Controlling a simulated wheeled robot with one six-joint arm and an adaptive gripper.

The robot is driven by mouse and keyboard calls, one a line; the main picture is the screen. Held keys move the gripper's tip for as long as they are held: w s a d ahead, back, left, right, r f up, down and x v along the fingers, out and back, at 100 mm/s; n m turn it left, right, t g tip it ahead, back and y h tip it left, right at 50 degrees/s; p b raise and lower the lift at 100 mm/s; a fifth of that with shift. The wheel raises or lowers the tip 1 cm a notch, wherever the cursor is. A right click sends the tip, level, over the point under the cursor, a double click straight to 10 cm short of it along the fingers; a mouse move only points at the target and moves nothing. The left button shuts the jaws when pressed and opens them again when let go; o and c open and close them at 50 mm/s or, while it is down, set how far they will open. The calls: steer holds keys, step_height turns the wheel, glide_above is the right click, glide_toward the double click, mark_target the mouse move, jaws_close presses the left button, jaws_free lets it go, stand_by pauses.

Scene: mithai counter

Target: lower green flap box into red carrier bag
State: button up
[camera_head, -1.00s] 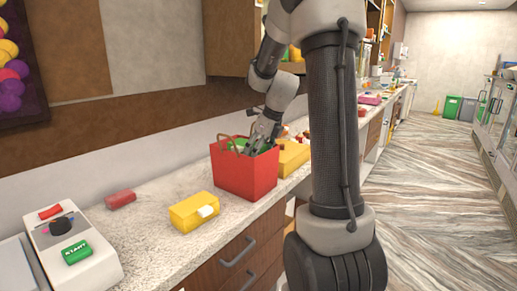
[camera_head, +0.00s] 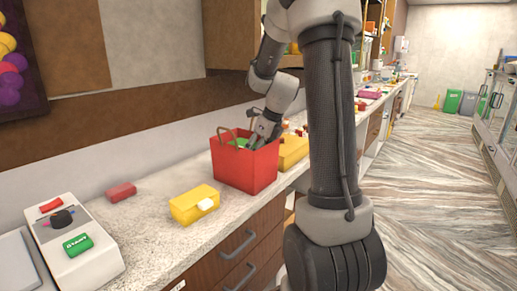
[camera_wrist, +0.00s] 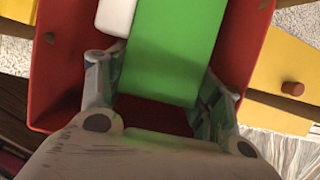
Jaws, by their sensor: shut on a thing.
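The red carrier bag (camera_head: 245,169) stands upright on the counter, its brown handles raised above its open top. My gripper (camera_head: 262,138) reaches down into the bag's mouth. In the wrist view the green flap box (camera_wrist: 170,50) lies between my fingers (camera_wrist: 158,95), inside the bag's red walls (camera_wrist: 55,75). My gripper is shut on the box. A white part (camera_wrist: 117,15) shows beside the green at the top. In the head view only a little green (camera_head: 238,143) shows at the bag's rim. The box's underside and the bag's floor below it are mostly hidden.
A yellow box with a white tab (camera_head: 193,205) stands in front of the bag. Another yellow box (camera_head: 292,152) stands close behind it.

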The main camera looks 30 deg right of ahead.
steer(key=shift+f, duration=0.65)
steer(key=shift+f, duration=0.1)
steer(key=shift+f, duration=0.4)
steer(key=o, duration=1.2)
steer(key=c, duration=0.4)
steer(key=shift+r, duration=0.15)
steer(key=shift+r, duration=0.65)
